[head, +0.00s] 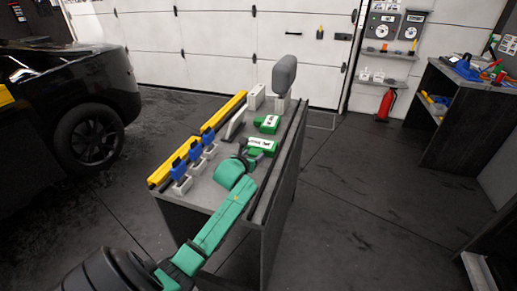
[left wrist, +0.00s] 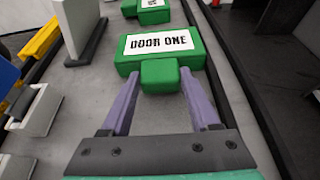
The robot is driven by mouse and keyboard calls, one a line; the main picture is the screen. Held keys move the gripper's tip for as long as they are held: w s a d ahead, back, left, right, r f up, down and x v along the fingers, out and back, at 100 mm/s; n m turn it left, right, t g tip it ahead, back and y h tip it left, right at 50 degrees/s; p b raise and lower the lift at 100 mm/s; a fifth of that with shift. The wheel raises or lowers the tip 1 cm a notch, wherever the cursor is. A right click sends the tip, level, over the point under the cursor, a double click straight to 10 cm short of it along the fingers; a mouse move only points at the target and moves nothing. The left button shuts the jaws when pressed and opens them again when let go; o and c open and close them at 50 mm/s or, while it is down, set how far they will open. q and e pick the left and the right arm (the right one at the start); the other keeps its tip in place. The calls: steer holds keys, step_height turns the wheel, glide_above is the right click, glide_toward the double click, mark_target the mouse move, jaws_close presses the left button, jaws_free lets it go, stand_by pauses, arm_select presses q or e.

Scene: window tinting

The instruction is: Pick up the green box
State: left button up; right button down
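A green box (left wrist: 160,47) with a white label reading "DOOR ONE" lies on the grey cart top. In the head view this box (head: 262,145) is just beyond my left gripper (head: 246,156). A small green tab (left wrist: 160,76) sticks out from its near side. In the left wrist view my left gripper (left wrist: 159,80) is open, its two purple fingers on either side of the tab. I cannot tell whether they touch it. A second green box (head: 267,123) lies farther back; its near part (left wrist: 153,10) shows at the wrist view's top. My right gripper is out of view.
The cart (head: 213,193) also carries yellow bars (head: 225,110), several blue-handled tools (head: 196,151) in grey holders and a grey upright piece (head: 284,76). A black rail (head: 278,160) runs along its right edge. A black car (head: 70,100) stands left.

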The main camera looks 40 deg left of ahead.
arm_select(q)
jaws_close()
step_height(320, 180, up, 20)
steer(key=shift+p, duration=0.3)
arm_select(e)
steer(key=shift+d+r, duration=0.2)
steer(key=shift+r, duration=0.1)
